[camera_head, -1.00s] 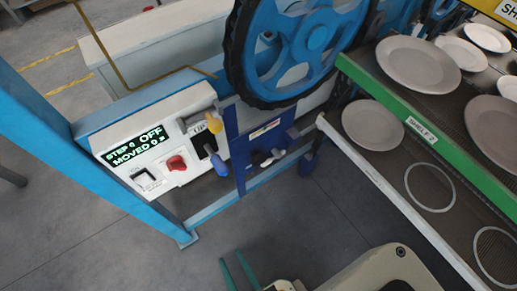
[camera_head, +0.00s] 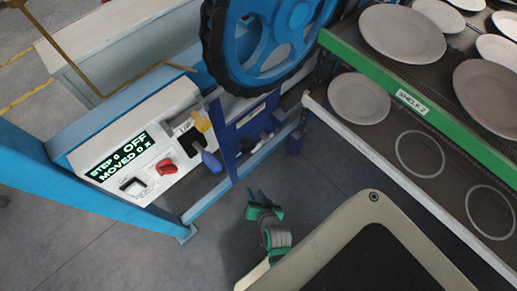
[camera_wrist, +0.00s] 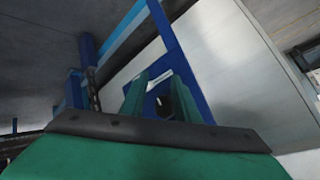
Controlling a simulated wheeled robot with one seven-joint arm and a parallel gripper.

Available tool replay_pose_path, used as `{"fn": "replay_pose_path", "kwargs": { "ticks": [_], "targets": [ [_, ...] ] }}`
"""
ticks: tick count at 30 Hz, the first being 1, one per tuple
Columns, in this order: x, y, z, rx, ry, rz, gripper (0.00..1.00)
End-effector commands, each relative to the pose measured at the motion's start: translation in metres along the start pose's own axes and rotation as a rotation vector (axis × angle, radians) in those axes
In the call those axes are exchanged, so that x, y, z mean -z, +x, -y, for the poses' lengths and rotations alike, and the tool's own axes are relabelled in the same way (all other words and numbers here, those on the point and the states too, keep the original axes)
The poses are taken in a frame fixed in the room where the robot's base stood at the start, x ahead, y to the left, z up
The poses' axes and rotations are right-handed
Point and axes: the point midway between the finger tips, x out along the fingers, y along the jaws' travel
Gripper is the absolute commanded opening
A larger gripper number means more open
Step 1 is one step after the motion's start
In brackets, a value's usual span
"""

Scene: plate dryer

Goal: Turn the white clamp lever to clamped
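The white clamp lever (camera_head: 265,137) shows small on the blue panel (camera_head: 252,120) below the big blue wheel, beside a dark knob; its exact position is hard to read. In the wrist view a dark round part with a small pale patch (camera_wrist: 160,100) shows between my fingers on blue metal; I cannot tell whether the patch is the lever. My gripper (camera_head: 264,208) is in front of and below the panel, apart from it. In the wrist view its green fingers (camera_wrist: 160,88) are spread, with nothing held.
The plate rack (camera_head: 410,100) is at right. A blue frame post (camera_head: 224,140) borders the panel.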

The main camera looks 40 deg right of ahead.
Motion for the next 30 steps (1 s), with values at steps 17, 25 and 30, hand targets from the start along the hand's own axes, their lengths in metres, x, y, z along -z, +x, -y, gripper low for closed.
{"fn": "replay_pose_path", "kwargs": {
  "ticks": [17,25,30],
  "targets": [
    [0.127,0.099,-0.049,0.050,0.632,0.243,0.28],
    [0.147,0.104,-0.049,0.085,0.700,0.283,0.28],
    [0.142,0.123,-0.045,0.085,0.699,0.285,0.28]
  ]
}}
